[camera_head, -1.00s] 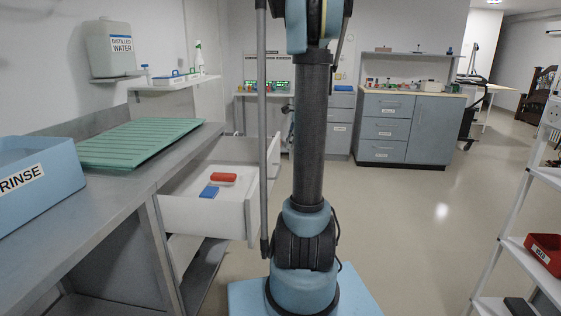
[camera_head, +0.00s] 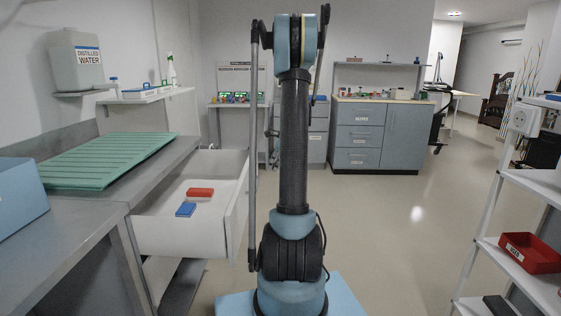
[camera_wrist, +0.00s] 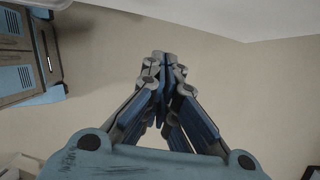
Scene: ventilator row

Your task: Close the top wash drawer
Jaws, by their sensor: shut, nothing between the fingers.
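The top wash drawer (camera_head: 180,236) is white and stands pulled out from under the steel counter at left in the head view. Its front panel (camera_head: 238,208) faces right, close to my arm. A red block (camera_head: 200,192) and a blue block (camera_head: 186,210) lie inside it. My gripper (camera_wrist: 165,58) shows in the wrist view with its fingers together and nothing between them. Pale wall or floor surface lies beyond the fingertips. The drawer cannot be clearly made out in the wrist view. My gripper is not visible in the head view, so its distance from the drawer cannot be told.
The steel counter (camera_head: 75,222) carries a green ridged mat (camera_head: 110,160) and a blue bin (camera_head: 20,197). A white shelf rack (camera_head: 535,180) with a red bin (camera_head: 530,253) stands at right. Grey cabinets (camera_head: 375,135) stand at the back. Open floor (camera_head: 400,240) lies between.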

